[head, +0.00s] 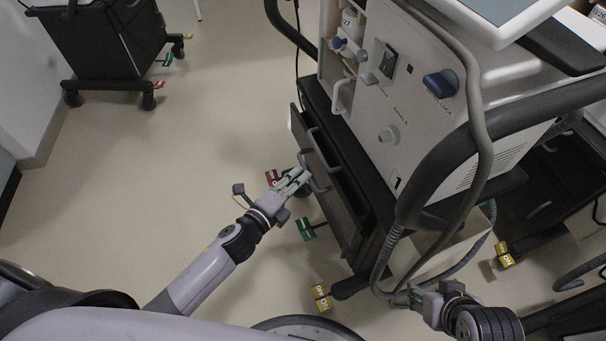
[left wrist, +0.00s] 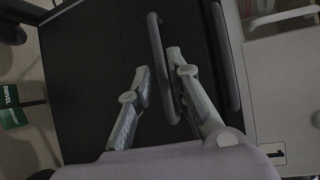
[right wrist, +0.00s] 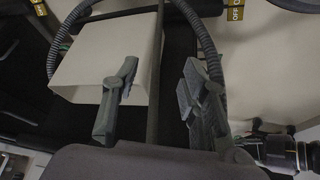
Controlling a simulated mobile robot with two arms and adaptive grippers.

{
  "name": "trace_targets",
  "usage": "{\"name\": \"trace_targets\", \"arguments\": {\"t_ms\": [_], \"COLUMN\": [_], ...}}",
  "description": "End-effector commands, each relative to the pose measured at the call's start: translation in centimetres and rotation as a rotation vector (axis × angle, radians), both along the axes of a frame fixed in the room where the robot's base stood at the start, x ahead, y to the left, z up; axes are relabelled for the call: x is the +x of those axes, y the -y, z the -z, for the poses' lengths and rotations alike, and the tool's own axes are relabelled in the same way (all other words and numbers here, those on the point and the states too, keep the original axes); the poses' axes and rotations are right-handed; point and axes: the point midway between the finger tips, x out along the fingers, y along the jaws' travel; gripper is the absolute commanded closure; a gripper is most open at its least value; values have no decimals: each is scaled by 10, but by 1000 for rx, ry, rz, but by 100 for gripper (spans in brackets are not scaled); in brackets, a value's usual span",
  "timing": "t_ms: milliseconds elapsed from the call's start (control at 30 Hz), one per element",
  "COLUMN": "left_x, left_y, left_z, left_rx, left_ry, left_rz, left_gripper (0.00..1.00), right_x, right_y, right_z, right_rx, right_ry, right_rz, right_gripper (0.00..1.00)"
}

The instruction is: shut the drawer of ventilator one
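Ventilator one (head: 385,125), a pale cabinet marked "1", stands right of centre in the head view. Low on its left side is its dark drawer (head: 335,205), pulled out a little, with a dark gap behind its front. A grey bar handle (left wrist: 163,62) is on the drawer front. My left gripper (head: 304,178) is at this handle; its fingers (left wrist: 158,62) are apart, and the bar runs between them, closer to the right finger. Contact cannot be told. My right gripper (right wrist: 160,72) is open and empty by the ventilator's lower front corner.
A grey hose (head: 480,120) loops down the ventilator's near side. A pale box (right wrist: 100,65) is close beyond my right gripper. Caster tags, one green (head: 306,230) and one yellow (head: 321,297), stick out at the base. A dark cart (head: 100,40) stands back left; the floor between is clear.

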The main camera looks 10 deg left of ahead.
Motion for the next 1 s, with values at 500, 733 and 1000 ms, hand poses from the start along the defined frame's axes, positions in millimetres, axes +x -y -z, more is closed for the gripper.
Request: {"name": "trace_targets", "arguments": {"t_ms": [500,733,1000], "left_x": [25,25,25], "left_y": [10,10,10], "left_z": [5,5,5], "left_rx": [0,0,-1], "left_ry": [-1,-1,-1], "left_rz": [0,0,0], "left_gripper": [82,94,100], "right_x": [21,21,21], "right_y": [-7,-6,-6], "right_z": [-7,-7,-7], "right_rx": [20,20,20], "right_ry": [99,99,99], "right_rz": [-8,-8,-7], "right_gripper": [60,60,60]}}
